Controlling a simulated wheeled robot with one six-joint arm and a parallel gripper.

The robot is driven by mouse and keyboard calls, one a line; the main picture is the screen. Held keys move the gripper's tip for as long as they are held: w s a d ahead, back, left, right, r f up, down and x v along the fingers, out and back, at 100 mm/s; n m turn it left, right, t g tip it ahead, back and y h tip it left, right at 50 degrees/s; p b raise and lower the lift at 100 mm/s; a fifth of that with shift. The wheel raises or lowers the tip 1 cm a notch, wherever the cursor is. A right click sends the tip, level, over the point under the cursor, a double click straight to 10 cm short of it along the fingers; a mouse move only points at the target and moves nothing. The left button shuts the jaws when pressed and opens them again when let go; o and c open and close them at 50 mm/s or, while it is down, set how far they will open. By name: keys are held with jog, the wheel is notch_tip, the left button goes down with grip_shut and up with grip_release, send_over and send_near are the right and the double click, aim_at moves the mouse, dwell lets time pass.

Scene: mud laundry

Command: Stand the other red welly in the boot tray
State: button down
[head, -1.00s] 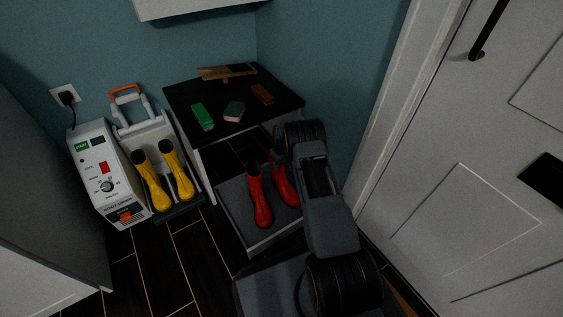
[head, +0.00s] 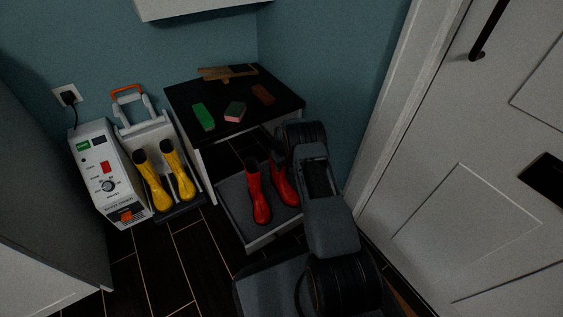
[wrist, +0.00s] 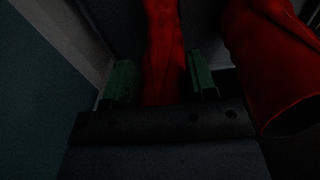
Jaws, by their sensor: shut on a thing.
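Two red wellies stand side by side in the grey boot tray (head: 234,201), which juts out below the black-topped bench. The left red welly (head: 257,196) is upright and clear of my arm; in the wrist view its open top (wrist: 285,110) shows at the right. The right red welly (head: 281,180) is partly hidden behind my arm in the head view. In the wrist view my gripper (wrist: 162,83) has its green fingers on either side of this welly's shaft (wrist: 165,50) and is shut on it. Whether its sole touches the tray is hard to tell.
A green block (head: 203,116), a sponge (head: 235,112) and a brown brush (head: 263,95) lie on the bench top (head: 180,96). A white door (head: 470,190) is close at the right.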

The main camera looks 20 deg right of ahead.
jog(key=shift+s+f, duration=0.35)
jog(key=shift+f, duration=0.15)
jog(key=c, duration=0.7)
grip_release()
jog(key=shift+w+f, duration=0.1)
jog(key=o, duration=0.3)
jog(key=shift+w+r, duration=0.15)
jog(key=shift+r, duration=0.05)
jog(key=o, duration=0.4)
jog(key=shift+a, duration=0.1)
jog(key=shift+r, duration=0.25)
notch_tip(320, 180, up, 8)
jog(key=p, duration=0.5)
jog(key=shift+f, duration=0.15)
notch_tip(320, 180, up, 8)
jog(key=p, duration=0.4)
jog(key=shift+p, duration=0.4)
